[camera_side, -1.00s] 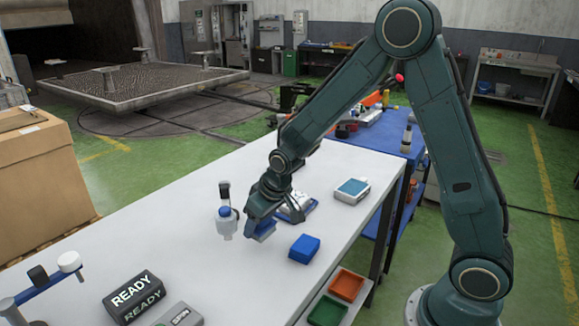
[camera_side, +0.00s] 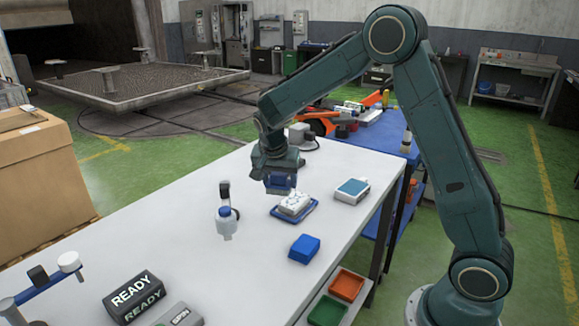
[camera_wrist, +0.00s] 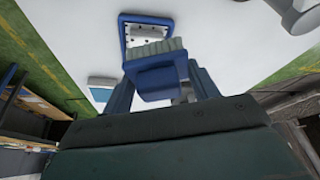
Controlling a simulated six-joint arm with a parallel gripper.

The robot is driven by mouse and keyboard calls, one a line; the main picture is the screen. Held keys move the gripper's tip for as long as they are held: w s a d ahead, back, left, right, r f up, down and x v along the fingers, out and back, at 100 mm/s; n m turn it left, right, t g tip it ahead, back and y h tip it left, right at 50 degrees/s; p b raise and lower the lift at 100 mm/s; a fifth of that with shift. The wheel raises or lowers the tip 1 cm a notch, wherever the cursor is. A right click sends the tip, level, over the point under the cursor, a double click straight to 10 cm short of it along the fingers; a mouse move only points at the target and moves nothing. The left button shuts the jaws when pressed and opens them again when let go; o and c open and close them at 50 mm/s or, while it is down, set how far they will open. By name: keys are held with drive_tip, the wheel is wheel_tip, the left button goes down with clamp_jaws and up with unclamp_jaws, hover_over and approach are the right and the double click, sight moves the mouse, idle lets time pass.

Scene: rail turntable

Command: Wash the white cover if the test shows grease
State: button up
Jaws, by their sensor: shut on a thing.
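The white cover (camera_side: 295,203) lies in a shallow blue tray (camera_side: 306,213) on the white table, with small dark marks on its top. In the wrist view the cover (camera_wrist: 147,33) is partly hidden behind a blue block with a pale ribbed, bristle-like edge, which looks like a brush (camera_wrist: 157,82). My gripper (camera_side: 279,182) is shut on this blue brush and holds it above the table, just behind and left of the cover. I cannot tell from these views whether the brush touches the cover.
A black READY sign (camera_side: 131,297) stands in front. Red (camera_side: 346,285) and green (camera_side: 327,311) bins sit beside the table edge.

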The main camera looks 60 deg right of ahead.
sight(284, 206)
drive_tip(key=m, duration=0.1)
drive_tip(key=d+r+m+g, duration=0.1)
drive_tip(key=m, duration=0.1)
drive_tip(key=r+m, duration=0.1)
drive_tip(key=shift+s+d+r+g, duration=0.1)
drive_tip(key=shift+s+d+g, duration=0.1)
drive_tip(key=shift+d+g, duration=0.15)
drive_tip(key=shift+h, duration=0.3)
drive_tip(key=shift+f, duration=4)
drive_tip(key=shift+d+f, duration=0.1)
drive_tip(key=shift+d, duration=4.1)
drive_tip(key=shift+c, duration=0.3)
drive_tip(key=shift+a, duration=4.1)
drive_tip(key=shift+a+r, duration=0.15)
drive_tip(key=shift+r, duration=3.95)
drive_tip(key=shift+w, duration=0.1)
